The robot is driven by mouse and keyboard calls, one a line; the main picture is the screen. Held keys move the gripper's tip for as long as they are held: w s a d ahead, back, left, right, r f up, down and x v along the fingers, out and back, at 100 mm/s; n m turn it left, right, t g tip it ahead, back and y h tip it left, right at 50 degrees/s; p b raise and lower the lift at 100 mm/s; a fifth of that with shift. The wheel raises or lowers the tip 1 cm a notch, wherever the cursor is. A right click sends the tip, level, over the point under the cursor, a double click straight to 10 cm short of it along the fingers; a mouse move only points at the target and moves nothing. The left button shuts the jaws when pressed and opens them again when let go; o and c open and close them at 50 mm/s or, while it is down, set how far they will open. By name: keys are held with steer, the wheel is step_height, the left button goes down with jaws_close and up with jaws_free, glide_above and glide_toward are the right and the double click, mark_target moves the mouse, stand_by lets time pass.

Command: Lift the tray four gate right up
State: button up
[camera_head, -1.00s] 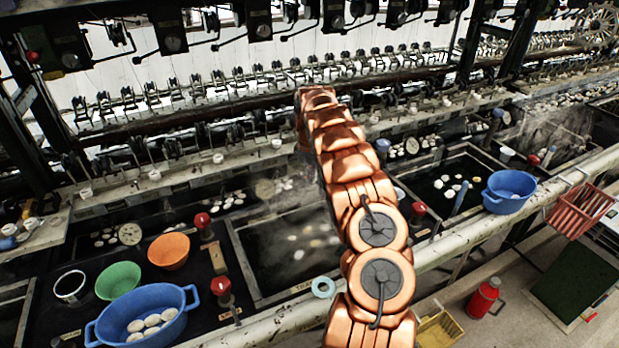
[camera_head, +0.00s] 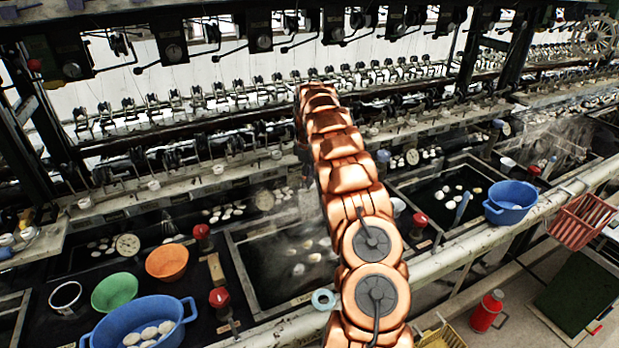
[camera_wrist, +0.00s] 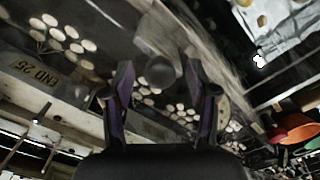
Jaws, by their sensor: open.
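My gripper (camera_wrist: 162,95) is open in the wrist view, its two dark fingers apart with nothing held between them. A round grey knob-like thing (camera_wrist: 160,72) shows beyond the fingertips, apart from them as far as I can tell. I cannot tell whether it belongs to a gate. In the head view my copper arm reaches over the steaming basin (camera_head: 236,262) and covers part of it. My gripper is mostly hidden there. No gate marked as tray four can be made out; the lettering on the basin edge is too small to read.
A blue tub (camera_head: 105,332) with white cocoons, a green bowl (camera_head: 114,291) and an orange bowl (camera_head: 167,262) stand at the left. Red-topped posts (camera_head: 220,298) stand beside the basin. Another blue tub (camera_head: 510,203) is at right. A label (camera_wrist: 40,76) reads "END 25".

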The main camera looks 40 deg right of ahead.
steer(key=shift+r, duration=3.8)
